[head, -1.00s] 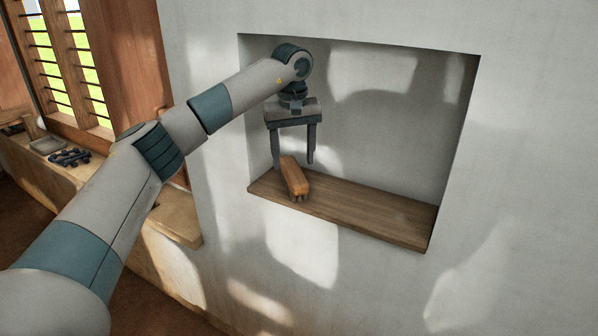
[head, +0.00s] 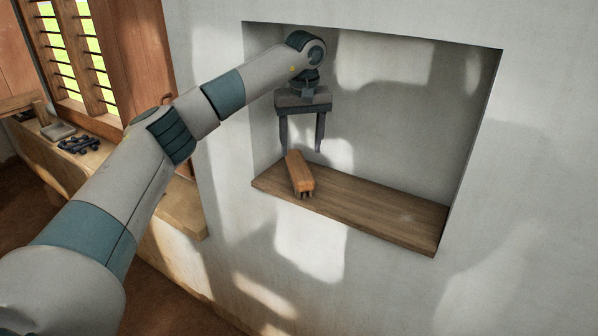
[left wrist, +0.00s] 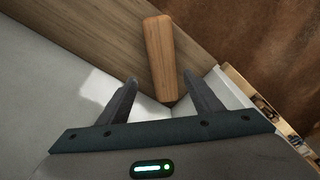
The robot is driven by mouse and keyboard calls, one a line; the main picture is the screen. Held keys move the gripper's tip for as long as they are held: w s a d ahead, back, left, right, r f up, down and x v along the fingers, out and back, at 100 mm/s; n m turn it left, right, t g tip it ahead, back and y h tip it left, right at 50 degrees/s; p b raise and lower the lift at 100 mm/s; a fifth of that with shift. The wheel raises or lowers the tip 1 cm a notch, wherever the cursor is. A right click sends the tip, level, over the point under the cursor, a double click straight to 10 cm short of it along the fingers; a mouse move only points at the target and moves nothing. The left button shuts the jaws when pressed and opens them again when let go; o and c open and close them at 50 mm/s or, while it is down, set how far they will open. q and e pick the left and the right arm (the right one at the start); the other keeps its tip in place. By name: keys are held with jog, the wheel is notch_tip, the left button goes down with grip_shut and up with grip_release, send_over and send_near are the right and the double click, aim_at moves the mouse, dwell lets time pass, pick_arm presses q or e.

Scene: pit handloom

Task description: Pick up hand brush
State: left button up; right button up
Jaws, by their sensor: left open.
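The hand brush (head: 299,174), with an orange-brown wooden back and dark bristles below, lies on the wooden shelf (head: 385,208) of a wall niche, near its left end. My left gripper (head: 304,151) points down inside the niche, just above and behind the brush, open with nothing between its fingers. In the left wrist view the brush (left wrist: 161,57) lies beyond the two spread fingertips (left wrist: 160,84), roughly in line with the gap between them. My right gripper is not in view.
The niche's left wall stands close beside my left gripper. The shelf's right part is bare. At the left, a window ledge (head: 180,205) carries a grey tray (head: 58,131) and dark small items (head: 78,145).

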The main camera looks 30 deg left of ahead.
aim_at(299, 164)
pick_arm(q)
jog(key=shift+f, duration=0.6)
jog(key=shift+s+a+f+p, duration=0.1)
jog(key=shift+s+f+p, duration=0.05)
jog(key=shift+f+p, duration=0.4)
notch_tip(299, 164, down, 4)
jog(key=shift+s+a+r+p, duration=0.15)
jog(key=shift+r+p, duration=0.1)
jog(key=shift+p, duration=0.85)
jog(key=shift+f, duration=0.35)
jog(key=shift+c, duration=0.3)
jog(key=c, duration=1.3)
